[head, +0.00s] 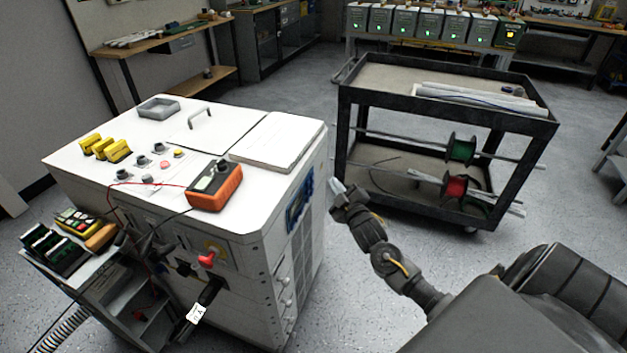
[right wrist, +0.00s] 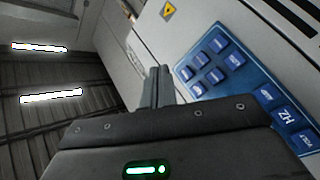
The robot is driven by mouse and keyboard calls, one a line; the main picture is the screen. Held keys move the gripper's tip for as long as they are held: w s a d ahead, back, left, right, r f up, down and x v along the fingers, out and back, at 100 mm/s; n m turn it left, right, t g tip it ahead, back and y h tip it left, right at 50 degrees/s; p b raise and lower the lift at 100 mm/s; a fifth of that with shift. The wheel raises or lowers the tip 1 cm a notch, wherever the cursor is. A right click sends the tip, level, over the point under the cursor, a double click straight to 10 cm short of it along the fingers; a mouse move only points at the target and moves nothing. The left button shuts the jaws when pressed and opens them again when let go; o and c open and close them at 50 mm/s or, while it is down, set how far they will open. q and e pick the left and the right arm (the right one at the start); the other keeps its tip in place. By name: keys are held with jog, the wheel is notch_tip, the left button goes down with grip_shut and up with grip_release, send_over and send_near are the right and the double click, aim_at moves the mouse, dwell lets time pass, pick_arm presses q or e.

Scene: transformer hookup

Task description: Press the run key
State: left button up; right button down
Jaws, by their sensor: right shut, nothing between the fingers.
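A blue keypad (head: 299,201) is on the right-hand side face of the white cabinet (head: 318,150). In the right wrist view the keypad (right wrist: 242,88) shows tilted, with several dark blue keys and larger lettered ones, one reading HZ. I cannot read which key is the run key. My right gripper (head: 337,187) is shut and empty, just right of the keypad in the head view. In the right wrist view its closed fingers (right wrist: 156,86) point at the cabinet panel beside the small keys. I cannot tell whether they touch it. My left gripper is not in view.
An orange meter (head: 215,185), yellow parts (head: 105,147) and a grey tray (head: 158,108) are on the cabinet top. A black cart (head: 440,88) with wire spools stands right of the cabinet. Open floor lies between them. A yellow warning label (right wrist: 168,12) is near the keypad.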

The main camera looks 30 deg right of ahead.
aim_at(312, 177)
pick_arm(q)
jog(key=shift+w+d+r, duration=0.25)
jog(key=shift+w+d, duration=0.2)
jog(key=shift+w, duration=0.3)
pick_arm(e)
jog(key=shift+w+a, duration=0.5)
jog(key=shift+w, duration=0.25)
jog(key=shift+w+a, duration=0.5)
jog(key=shift+w, duration=0.25)
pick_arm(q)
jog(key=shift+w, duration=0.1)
pick_arm(e)
jog(key=shift+w+a, duration=0.1)
jog(key=shift+w, duration=0.05)
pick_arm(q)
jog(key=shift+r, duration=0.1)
pick_arm(e)
jog(key=shift+w+a, duration=0.15)
jog(key=shift+w, duration=0.05)
